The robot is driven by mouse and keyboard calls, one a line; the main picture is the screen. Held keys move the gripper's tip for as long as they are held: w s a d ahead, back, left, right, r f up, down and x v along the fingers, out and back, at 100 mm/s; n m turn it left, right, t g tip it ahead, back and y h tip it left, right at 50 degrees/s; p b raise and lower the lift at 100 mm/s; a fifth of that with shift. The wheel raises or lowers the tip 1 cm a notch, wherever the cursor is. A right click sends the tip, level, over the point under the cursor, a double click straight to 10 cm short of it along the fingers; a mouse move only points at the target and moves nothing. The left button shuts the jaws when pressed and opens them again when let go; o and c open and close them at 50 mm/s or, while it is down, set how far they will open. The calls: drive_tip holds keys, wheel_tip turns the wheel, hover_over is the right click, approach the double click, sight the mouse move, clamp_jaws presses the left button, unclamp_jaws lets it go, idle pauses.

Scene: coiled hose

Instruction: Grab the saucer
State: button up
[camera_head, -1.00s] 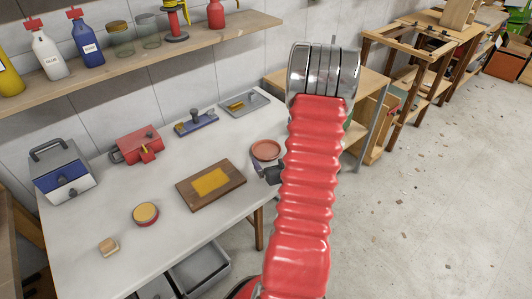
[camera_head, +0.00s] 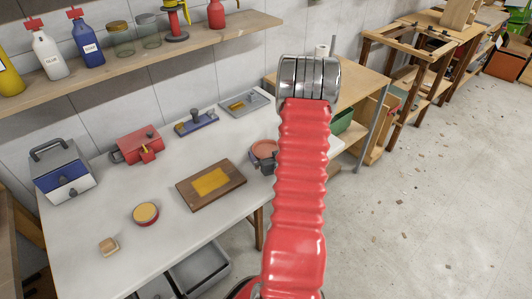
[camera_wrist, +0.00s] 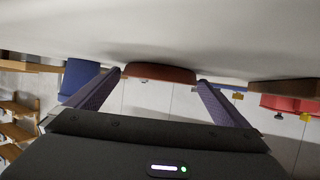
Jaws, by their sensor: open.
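The saucer (camera_head: 264,149) is a round terracotta-red dish near the right end of the white table, partly hidden by my red arm and dark gripper parts. In the wrist view, which shows the scene upside down, the saucer (camera_wrist: 160,71) appears edge-on between the two fingertips. My gripper (camera_wrist: 161,78) is open, one purple-grey finger to each side of the saucer. In the head view only a bit of my gripper (camera_head: 264,164) shows at the saucer's near side. I cannot tell whether the fingers touch it.
Left of the saucer lies a brown board with a yellow patch (camera_head: 211,182). A blue stamp-like tool (camera_head: 196,122) and a grey tray (camera_head: 246,103) lie behind. A red box (camera_head: 137,146), a round yellow-topped tin (camera_head: 145,213) and a toolbox (camera_head: 62,172) stand farther left.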

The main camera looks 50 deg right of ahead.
sight(268, 155)
drive_tip(key=shift+w+d+f, duration=0.2)
drive_tip(key=shift+w+d, duration=0.1)
drive_tip(key=shift+w, duration=0.15)
drive_tip(key=c, duration=0.8)
drive_tip(key=shift+r, duration=5)
